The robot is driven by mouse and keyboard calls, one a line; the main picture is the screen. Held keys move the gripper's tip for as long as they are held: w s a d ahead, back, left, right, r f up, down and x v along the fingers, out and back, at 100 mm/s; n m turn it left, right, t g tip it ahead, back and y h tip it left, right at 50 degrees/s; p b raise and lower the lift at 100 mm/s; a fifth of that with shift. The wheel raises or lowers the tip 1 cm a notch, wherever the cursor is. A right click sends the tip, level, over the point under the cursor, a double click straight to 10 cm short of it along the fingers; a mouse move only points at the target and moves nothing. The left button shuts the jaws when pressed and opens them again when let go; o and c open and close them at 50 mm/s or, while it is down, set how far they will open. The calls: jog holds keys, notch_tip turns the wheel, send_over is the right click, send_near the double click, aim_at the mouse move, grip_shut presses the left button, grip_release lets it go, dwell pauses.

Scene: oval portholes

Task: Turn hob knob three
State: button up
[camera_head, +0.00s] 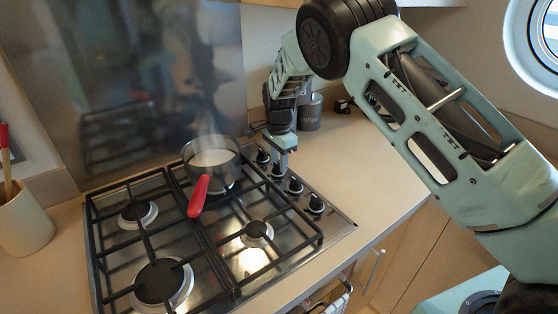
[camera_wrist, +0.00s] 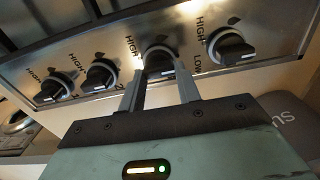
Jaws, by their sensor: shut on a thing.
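A row of black hob knobs with pale rings runs along the hob's right edge. In the wrist view my gripper (camera_wrist: 160,90) has its two fingers on either side of the third knob from the left (camera_wrist: 158,62), shut on it. In the head view my gripper (camera_head: 282,163) comes down from above at the second knob from the back (camera_head: 279,171), which the fingers partly hide. In the wrist view one free knob (camera_wrist: 231,47) is to the right, and two others (camera_wrist: 100,74) and (camera_wrist: 53,88) are to the left. HIGH and LOW marks show beside the knobs.
A pot (camera_head: 211,172) with pale steaming contents and a red handle stands on the back right burner. The black grates (camera_head: 205,238) lie left of the knobs. Dark canisters (camera_head: 310,112) stand behind my gripper. The counter (camera_head: 365,170) to the right is clear.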

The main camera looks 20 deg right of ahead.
jog(key=o, duration=1)
notch_tip(320, 180, up, 17)
jog(key=b, duration=0.3)
jog(key=shift+r, duration=0.2)
